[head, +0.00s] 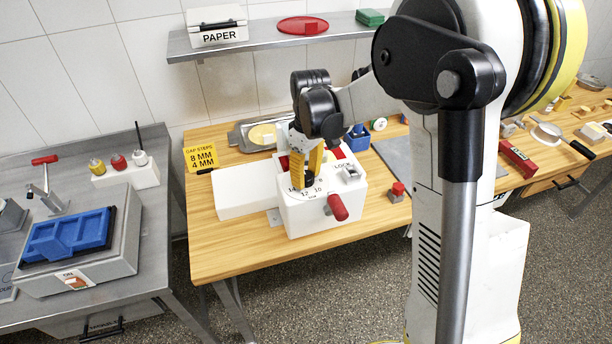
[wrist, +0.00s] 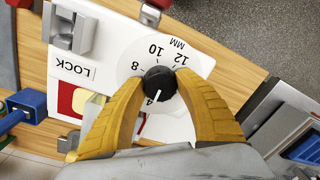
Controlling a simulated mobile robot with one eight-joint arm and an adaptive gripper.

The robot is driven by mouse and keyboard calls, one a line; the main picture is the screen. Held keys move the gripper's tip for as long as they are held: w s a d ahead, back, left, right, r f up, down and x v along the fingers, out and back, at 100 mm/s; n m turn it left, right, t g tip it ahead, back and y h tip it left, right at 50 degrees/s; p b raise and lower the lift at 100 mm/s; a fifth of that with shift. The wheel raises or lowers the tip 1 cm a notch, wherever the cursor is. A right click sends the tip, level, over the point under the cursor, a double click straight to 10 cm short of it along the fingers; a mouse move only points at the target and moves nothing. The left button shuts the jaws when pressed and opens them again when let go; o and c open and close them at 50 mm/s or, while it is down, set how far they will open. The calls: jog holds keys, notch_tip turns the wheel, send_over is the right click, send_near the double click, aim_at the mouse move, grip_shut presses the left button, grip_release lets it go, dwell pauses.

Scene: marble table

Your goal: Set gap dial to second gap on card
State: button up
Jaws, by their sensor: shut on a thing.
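The white machine (head: 322,212) stands on the wooden table. Its black gap dial (wrist: 158,83) sits on a round scale marked in MM, with 8, 10 and 12 readable. The dial's white line points down in the wrist view, towards my gripper's palm, beside what looks like a 4. My gripper (wrist: 160,84) is shut on the dial, one yellow finger on each side; it also shows from above in the head view (head: 305,179). The yellow card (head: 201,156) reads GAP STEPS, 8 MM, then 4 MM.
The LOCK switch (head: 349,173) and a red-handled lever (head: 338,207) are close to the dial. A white block (head: 246,190) adjoins the machine at left. A metal tray (head: 240,133) lies behind. A shelf (head: 262,42) hangs above.

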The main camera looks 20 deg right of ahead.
aim_at(308, 174)
jog(key=o, duration=1.2)
notch_tip(308, 174, up, 12)
jog(key=shift+w+d, duration=0.2)
jog(key=shift+d, duration=0.15)
jog(key=s+f+m+t+b, duration=0.3)
jog(key=s, duration=0.7)
jog(key=s+f+m+t+b, duration=0.4)
jog(key=s, duration=0.6)
jog(key=shift+s+a+t, duration=0.2)
jog(key=shift+a+t, duration=0.1)
jog(key=shift+a, duration=0.1)
